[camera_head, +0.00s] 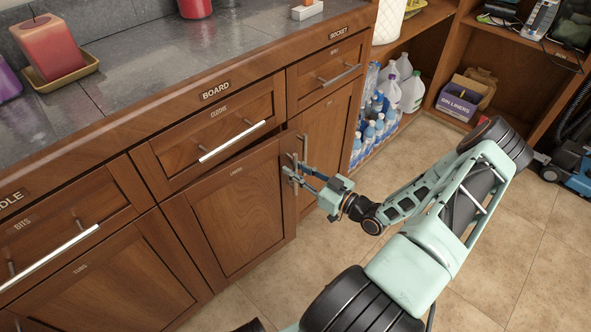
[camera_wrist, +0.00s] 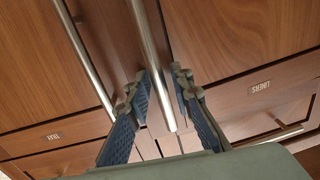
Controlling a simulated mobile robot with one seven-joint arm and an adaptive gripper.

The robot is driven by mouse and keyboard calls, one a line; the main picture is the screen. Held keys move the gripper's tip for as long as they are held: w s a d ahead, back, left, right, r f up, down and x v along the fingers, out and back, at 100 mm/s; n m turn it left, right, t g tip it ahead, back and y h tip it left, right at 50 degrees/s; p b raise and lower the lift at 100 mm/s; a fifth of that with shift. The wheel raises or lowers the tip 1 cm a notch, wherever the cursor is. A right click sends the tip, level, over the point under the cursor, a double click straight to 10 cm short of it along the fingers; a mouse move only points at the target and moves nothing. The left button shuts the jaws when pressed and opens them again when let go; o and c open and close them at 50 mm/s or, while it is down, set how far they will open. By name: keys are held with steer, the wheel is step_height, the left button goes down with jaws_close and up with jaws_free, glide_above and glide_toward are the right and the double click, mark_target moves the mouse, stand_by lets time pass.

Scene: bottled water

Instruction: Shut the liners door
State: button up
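The liners door (camera_head: 237,215) is a brown wooden panel below the cloths drawer. It stands slightly ajar, with a dark gap along its top right edge. Its label and panel show upside down at the right of the wrist view (camera_wrist: 240,25). Its metal bar handle (camera_wrist: 150,45) runs down between my fingers in the wrist view. My gripper (camera_head: 296,175) is at this handle in the head view. In the wrist view, my gripper (camera_wrist: 161,75) has its two blue-padded fingers apart, one on each side of the bar. Whether a pad touches the bar is unclear.
The neighbouring door (camera_head: 328,130) at right has its own bar handle (camera_wrist: 90,65) close by. The cloths drawer (camera_head: 215,130) above has a projecting handle. Bottles and jugs (camera_head: 410,92) fill a low shelf at right. The tiled floor (camera_head: 320,262) before the door is clear.

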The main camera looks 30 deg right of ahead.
mark_target(289, 162)
jaws_close()
steer(key=x, duration=0.1)
steer(key=b+x, duration=0.1)
steer(key=x, duration=0.1)
steer(key=shift+w+d+f, duration=0.1)
steer(key=shift+w+d, duration=0.15)
steer(key=shift+w, duration=0.6)
steer(key=shift+o, duration=1.5)
jaws_free()
